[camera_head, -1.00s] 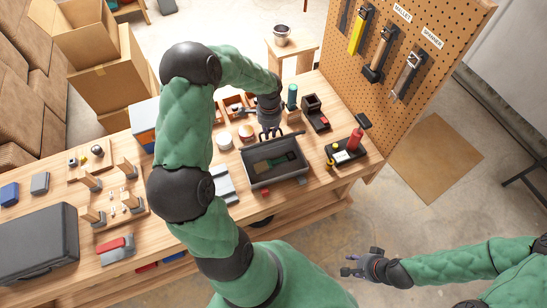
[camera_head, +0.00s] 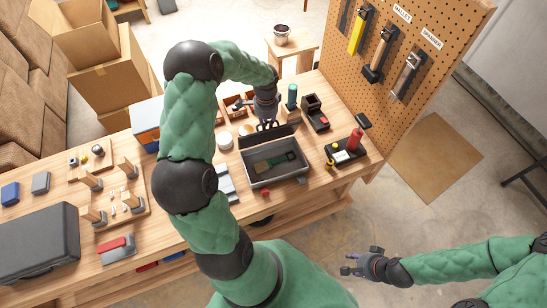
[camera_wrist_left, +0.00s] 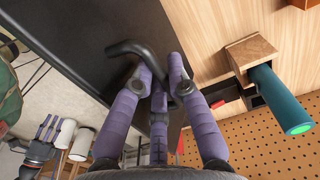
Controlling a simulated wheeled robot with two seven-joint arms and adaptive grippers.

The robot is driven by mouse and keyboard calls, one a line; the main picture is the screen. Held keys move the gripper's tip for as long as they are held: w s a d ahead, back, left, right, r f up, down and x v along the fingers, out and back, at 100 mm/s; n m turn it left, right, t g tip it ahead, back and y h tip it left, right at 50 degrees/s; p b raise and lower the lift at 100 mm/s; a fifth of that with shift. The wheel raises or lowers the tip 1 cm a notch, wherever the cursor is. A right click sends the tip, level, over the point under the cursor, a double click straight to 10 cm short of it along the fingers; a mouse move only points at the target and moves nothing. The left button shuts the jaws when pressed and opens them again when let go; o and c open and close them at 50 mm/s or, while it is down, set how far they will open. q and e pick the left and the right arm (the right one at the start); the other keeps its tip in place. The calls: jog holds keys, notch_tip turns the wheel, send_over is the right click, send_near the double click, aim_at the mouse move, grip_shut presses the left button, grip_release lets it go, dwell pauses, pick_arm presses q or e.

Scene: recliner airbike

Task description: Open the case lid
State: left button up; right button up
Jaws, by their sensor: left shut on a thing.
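The grey open-topped case (camera_head: 262,180) sits on the workbench in the head view, with a green-handled tool (camera_head: 275,162) lying inside. Its dark lid (camera_head: 262,136) stands raised along the back edge. The lid also fills the upper left of the left wrist view (camera_wrist_left: 90,35). My left gripper (camera_head: 267,124) is at the top of the lid. In the wrist view its purple fingers are closed around a bent black handle (camera_wrist_left: 130,47) on the lid. My right gripper (camera_head: 350,264) is empty, its fingers apart, off the bench at the lower right.
A green cylinder (camera_head: 292,95) and a dark holder (camera_head: 314,112) stand behind and right of the case. A closed dark case (camera_head: 38,240) lies at the bench's left end. A pegboard (camera_head: 430,60) rises behind.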

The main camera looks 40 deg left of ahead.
pick_arm(q)
jog(key=shift+w+a, duration=0.45)
jog(key=shift+a, duration=0.4)
jog(key=shift+w+a+f, duration=0.25)
jog(key=shift+w+a, duration=0.4)
jog(key=shift+a, duration=0.3)
jog(key=o, duration=0.5)
jog(key=shift+r, duration=0.1)
notch_tip(320, 180, up, 8)
jog(key=p, duration=0.5)
dwell(0.3)
jog(key=shift+f, duration=0.2)
dwell(0.3)
